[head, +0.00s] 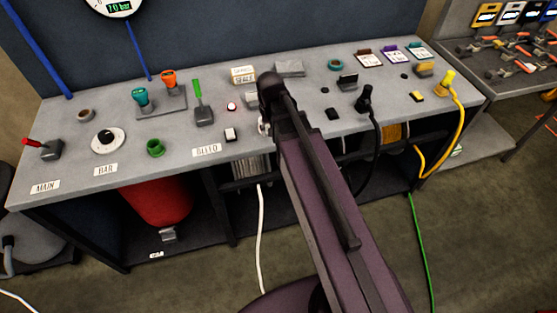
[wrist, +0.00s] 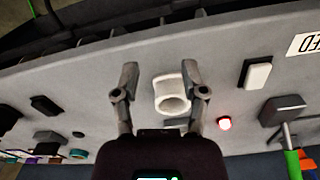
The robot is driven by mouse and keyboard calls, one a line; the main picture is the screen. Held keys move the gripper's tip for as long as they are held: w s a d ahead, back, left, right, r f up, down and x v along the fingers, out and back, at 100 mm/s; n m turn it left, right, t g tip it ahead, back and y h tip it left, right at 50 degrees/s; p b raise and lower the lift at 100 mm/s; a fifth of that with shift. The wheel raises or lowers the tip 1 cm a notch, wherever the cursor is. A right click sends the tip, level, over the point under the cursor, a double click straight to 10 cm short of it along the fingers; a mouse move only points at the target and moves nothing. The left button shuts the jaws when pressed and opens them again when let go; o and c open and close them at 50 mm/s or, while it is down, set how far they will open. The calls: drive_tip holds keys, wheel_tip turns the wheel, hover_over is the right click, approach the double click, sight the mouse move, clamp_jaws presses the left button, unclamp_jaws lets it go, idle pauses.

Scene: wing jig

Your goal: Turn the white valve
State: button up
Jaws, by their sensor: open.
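The white valve (wrist: 163,92) is a short, hollow white ring standing on the grey bench top. It shows in the wrist view between the two fingers of my gripper (wrist: 160,72). My gripper is open. One finger is to the left of the valve with a gap; the other is close to its right side, and I cannot tell if they touch. In the head view my arm covers the valve's place, and only a bit of my gripper shows at the arm's left edge.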

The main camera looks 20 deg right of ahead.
drive_tip(key=s+f+n+b, duration=0.2)
drive_tip(key=s+f+b, duration=0.1)
drive_tip(key=s, duration=0.4)
drive_tip(key=shift+s+f, duration=0.4)
drive_tip(key=shift+f, duration=0.1)
drive_tip(key=shift+s, duration=0.1)
idle(0.7)
